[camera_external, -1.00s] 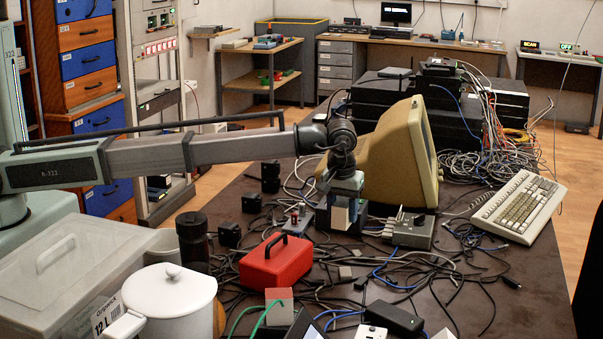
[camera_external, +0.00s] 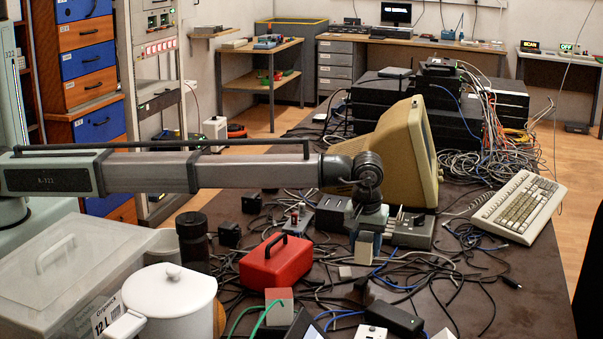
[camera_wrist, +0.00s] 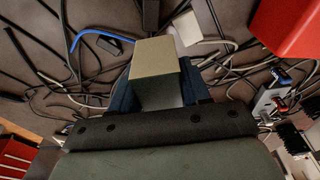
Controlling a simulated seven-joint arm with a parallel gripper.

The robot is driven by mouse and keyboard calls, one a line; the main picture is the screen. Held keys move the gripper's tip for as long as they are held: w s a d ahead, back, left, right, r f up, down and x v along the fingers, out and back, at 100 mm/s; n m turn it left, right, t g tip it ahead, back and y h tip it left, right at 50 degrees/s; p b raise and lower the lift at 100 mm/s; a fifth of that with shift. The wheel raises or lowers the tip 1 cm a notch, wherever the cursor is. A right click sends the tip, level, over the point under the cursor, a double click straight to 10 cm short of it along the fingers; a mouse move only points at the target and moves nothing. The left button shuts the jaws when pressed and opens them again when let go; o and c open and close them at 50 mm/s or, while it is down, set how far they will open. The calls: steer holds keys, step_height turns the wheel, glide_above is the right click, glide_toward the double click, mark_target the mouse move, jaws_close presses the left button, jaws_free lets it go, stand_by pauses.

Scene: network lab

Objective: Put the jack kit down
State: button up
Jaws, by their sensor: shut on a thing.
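The jack kit, a small pale beige box (camera_wrist: 154,64), is between the dark blue fingers of my gripper (camera_wrist: 158,92) in the wrist view. In the external view my gripper (camera_external: 366,246) is shut on the jack kit (camera_external: 364,249), just in front of a grey device on the dark table (camera_external: 460,305). The gripper points down. Cables lie under and around the box. I cannot tell whether its underside touches the table or the cables.
A grey device with plugs (camera_external: 412,231) is close behind my gripper. A black adapter (camera_external: 394,317) lies nearer the camera. Bare table shows at the right front.

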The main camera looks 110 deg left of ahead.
mark_target(365, 238)
steer(key=shift+f, duration=2.45)
steer(key=shift+f, duration=0.1)
steer(key=o, duration=1.1)
steer(key=r, duration=0.4)
steer(key=d+r, duration=0.1)
steer(key=r, duration=0.7)
steer(key=shift+d, duration=0.4)
